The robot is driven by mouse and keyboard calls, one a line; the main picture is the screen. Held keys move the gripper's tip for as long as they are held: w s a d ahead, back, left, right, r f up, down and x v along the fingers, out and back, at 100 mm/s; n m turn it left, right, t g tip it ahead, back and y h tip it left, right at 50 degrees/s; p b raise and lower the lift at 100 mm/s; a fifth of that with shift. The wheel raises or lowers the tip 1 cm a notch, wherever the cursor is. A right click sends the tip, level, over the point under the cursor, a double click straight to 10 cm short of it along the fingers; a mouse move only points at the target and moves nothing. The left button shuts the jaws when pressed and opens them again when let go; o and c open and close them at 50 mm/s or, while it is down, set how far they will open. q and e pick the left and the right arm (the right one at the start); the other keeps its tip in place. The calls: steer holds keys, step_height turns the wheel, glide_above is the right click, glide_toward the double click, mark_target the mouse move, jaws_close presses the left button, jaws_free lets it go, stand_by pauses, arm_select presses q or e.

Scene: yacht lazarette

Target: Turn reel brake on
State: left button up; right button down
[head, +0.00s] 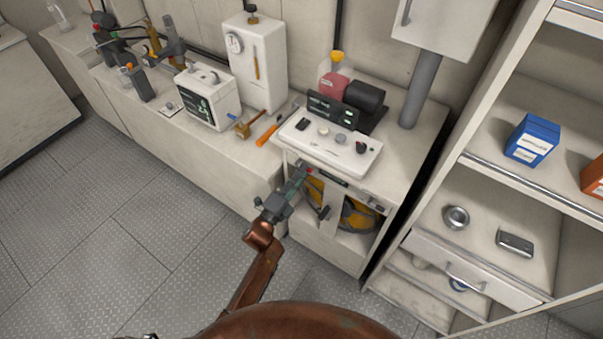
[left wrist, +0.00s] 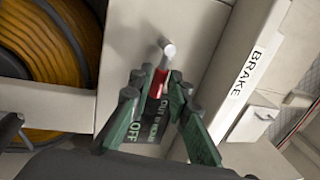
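The reel brake lever shows in the left wrist view as a red handle (left wrist: 158,82) with a silver knob (left wrist: 168,48) beyond it. A white label reading BRAKE (left wrist: 246,72) is on the panel to its right. My left gripper (left wrist: 161,88) has its two green-padded fingers on either side of the red handle, with a gap between them; contact cannot be made out. In the head view my left gripper (head: 304,172) is at the front of the white reel cabinet. My right gripper is not in view.
A yellow-wound reel (left wrist: 45,45) sits in the cabinet beside the lever, left in the wrist view. A white control console (head: 330,142) stands on the counter above. An open shelf unit (head: 480,215) stands to the right. The floor on the left is clear.

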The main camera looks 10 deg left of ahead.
arm_select(q)
steer(key=shift+o, duration=1.2)
steer(key=v, duration=1.2)
steer(key=shift+f, duration=0.15)
